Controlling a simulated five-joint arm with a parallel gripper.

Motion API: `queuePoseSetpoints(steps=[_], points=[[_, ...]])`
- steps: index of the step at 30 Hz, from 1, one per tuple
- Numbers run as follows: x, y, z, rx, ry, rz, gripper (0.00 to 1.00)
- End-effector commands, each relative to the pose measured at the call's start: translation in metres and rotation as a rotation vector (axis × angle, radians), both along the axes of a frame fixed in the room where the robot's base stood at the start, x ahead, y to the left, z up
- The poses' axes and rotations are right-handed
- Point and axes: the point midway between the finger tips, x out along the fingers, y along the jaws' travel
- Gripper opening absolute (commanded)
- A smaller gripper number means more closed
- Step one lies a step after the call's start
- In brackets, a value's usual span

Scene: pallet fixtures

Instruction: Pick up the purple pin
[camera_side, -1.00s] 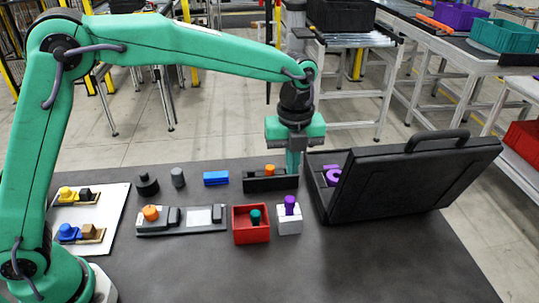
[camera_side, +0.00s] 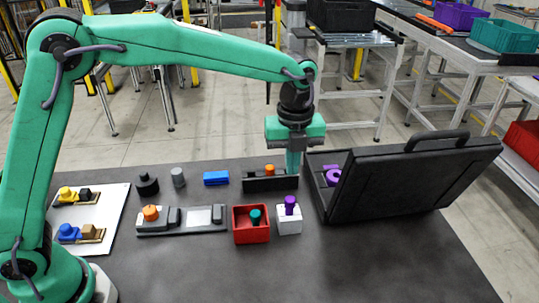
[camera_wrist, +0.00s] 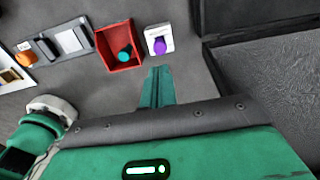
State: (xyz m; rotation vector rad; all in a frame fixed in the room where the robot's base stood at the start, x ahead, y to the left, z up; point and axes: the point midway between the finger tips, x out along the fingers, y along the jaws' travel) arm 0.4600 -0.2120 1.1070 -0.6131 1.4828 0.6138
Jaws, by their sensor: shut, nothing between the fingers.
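The purple pin (camera_side: 290,203) stands upright in a white block (camera_side: 289,223) beside the red box. In the wrist view the purple pin (camera_wrist: 159,45) shows from above on the white block (camera_wrist: 159,32). My gripper (camera_side: 293,170) points down behind the white block, near the right end of a low black fixture. In the wrist view my gripper (camera_wrist: 157,74) is shut and empty, with its fingertips just short of the white block and apart from the pin.
A red box (camera_side: 251,236) with a teal pin (camera_side: 255,216) stands left of the white block. An open black case (camera_side: 405,185) is on the right, with a purple part (camera_side: 332,176) inside. A black fixture (camera_side: 262,183) with an orange knob stands by the gripper.

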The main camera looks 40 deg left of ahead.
Motion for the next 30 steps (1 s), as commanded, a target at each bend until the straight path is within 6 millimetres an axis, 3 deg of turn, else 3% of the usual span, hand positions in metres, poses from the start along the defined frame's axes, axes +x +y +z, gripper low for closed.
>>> queuePoseSetpoints(steps=[14, 15, 22, 30], points=[[0.0, 0.0, 0.0, 0.0, 0.0, 0.0, 0.0], [0.0, 0.0, 0.0, 0.0, 0.0, 0.0, 0.02], [0.0, 0.0, 0.0, 0.0, 0.0, 0.0, 0.47], [-0.0001, 0.0, -0.0009, 0.0, 0.0, 0.0, 0.48]])
